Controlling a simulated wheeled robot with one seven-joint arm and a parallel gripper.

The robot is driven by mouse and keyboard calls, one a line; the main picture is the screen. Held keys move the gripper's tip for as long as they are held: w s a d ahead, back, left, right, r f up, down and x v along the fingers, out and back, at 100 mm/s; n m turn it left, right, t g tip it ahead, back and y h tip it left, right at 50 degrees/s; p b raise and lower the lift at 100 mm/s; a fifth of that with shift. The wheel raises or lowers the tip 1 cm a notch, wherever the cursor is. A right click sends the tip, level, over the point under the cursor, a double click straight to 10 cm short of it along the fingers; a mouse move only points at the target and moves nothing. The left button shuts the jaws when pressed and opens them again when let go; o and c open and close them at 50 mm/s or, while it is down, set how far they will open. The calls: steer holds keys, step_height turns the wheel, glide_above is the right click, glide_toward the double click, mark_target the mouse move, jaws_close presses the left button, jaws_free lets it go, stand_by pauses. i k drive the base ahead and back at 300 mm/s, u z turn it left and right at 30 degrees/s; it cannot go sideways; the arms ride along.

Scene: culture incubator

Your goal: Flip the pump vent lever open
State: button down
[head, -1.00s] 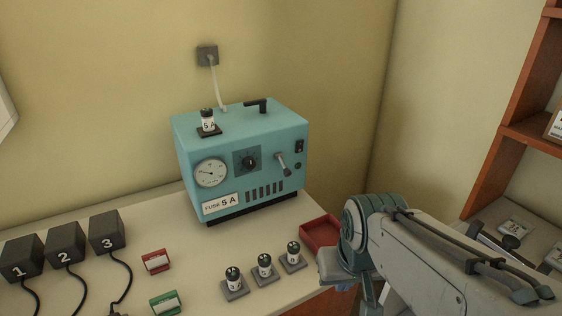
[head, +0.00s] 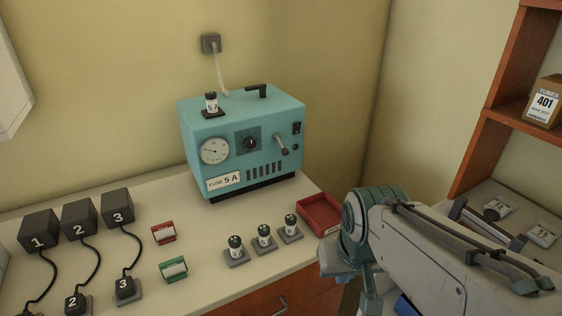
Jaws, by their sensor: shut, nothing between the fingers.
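The pump is a teal box (head: 220,141) on the counter against the back wall, with a round gauge (head: 215,151), a dark knob (head: 250,142) and a "FUSE 5 A" label on its front. A small grey lever (head: 282,144) sits at the right of that front face, its handle slanting down to the right. A black handle (head: 257,90) and a fuse (head: 211,102) marked 5 A are on the top. My arm is at the lower right, well apart from the pump. My gripper's fingers are not clearly visible; they are hidden or below the picture.
Several fuses on grey bases (head: 264,238) and a red tray (head: 318,214) lie in front of the pump. Red (head: 163,233) and green (head: 173,269) holders and numbered black blocks (head: 80,220) stand at the left. An orange shelf (head: 490,110) is at the right.

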mark_target(285, 152)
steer(key=k, duration=0.25)
steer(key=u, duration=0.8)
steer(key=i, duration=0.55)
steer(key=z, duration=0.8)
